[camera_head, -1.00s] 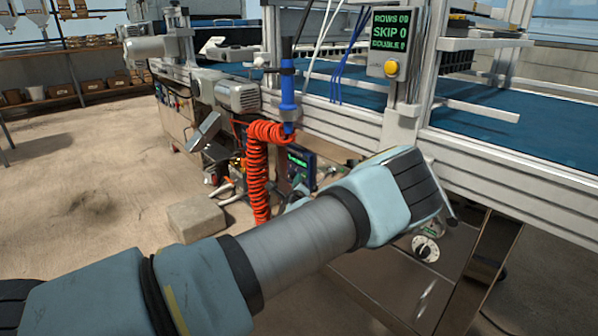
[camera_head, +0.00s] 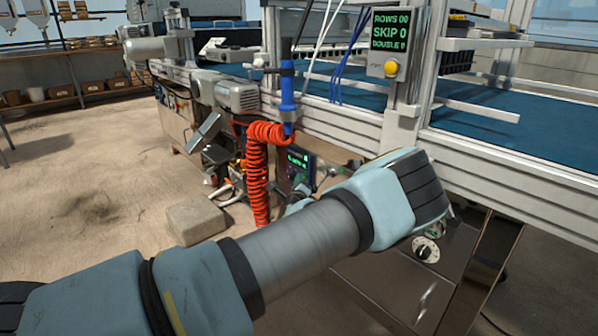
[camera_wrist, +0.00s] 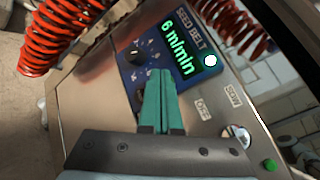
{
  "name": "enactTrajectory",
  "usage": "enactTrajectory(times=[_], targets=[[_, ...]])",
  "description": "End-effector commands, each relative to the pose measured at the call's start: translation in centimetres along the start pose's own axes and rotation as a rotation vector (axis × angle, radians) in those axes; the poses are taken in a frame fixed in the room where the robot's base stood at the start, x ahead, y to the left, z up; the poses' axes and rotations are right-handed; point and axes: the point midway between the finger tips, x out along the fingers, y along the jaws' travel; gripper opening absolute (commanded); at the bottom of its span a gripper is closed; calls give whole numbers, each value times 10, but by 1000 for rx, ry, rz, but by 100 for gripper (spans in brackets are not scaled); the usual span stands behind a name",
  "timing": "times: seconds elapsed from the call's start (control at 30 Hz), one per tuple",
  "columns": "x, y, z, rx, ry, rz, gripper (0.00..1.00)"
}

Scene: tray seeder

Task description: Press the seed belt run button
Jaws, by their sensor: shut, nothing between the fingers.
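The seed belt panel (camera_wrist: 178,40) is a blue box in the wrist view, with a display reading "6 m/min", a black knob (camera_wrist: 134,54) and a white lit round spot (camera_wrist: 210,60). Its blue face also shows partly in the head view (camera_head: 299,166), behind my arm. My gripper (camera_wrist: 160,76) is shut and empty, its green fingers pointing at the panel's lower part. The fingers cover part of the panel face there, so a control under the tips is hidden. I cannot tell whether they touch it. No label reading "run" is legible.
A selector knob (camera_wrist: 237,133) with OFF and SOW labels and a green button (camera_wrist: 269,165) sit on the steel plate beside the panel. A red coiled hose (camera_head: 257,170) hangs close by. A box with a yellow button (camera_head: 391,69) is on the frame above.

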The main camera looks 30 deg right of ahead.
Motion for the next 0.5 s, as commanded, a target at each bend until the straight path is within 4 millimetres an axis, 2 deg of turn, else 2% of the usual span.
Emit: enactTrajectory(times=[0.03,0.3,0.5], targets=[[-5,-3,-19,5,32,-8,0],[-6,-1,-18,6,30,-4,0],[-15,8,-6,6,23,1,0]])
